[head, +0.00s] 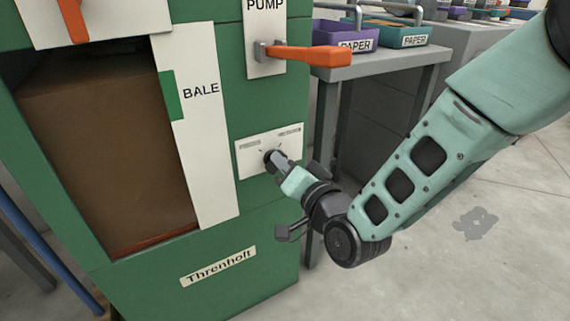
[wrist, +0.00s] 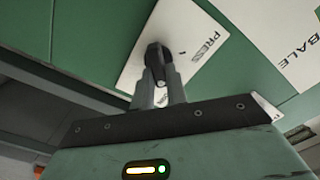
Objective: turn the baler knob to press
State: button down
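The baler knob (wrist: 154,52) is dark and sits on a white plate (wrist: 178,30) on the green baler front. The wrist view shows the word PRESS on the plate, to the right of the knob. My gripper (wrist: 160,76) reaches the knob, with one finger on each side of its grip and only a narrow gap between them. It appears closed on the knob. In the head view my gripper (head: 281,163) covers much of the knob (head: 269,157), and the plate's lettering is too small to read. Which way the knob points is unclear.
An orange pump lever (head: 308,55) sticks out above the knob plate. A brown bale (head: 105,150) fills the opening at left, beside the BALE strip (head: 199,130). A grey table (head: 390,66) with PAPER trays (head: 345,37) stands behind right.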

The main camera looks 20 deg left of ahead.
jog(key=shift+n, duration=0.3)
jog(key=shift+s+a+n, duration=0.15)
jog(key=shift+n, duration=2.75)
jog(key=shift+s+a+n, duration=0.15)
jog(key=shift+s+n, duration=0.05)
jog(key=shift+n, duration=2.7)
jog(key=shift+s+a+n, duration=0.15)
jog(key=shift+n, duration=2.75)
jog(key=shift+f, duration=0.1)
jog(key=c, duration=1.4)
grip_release()
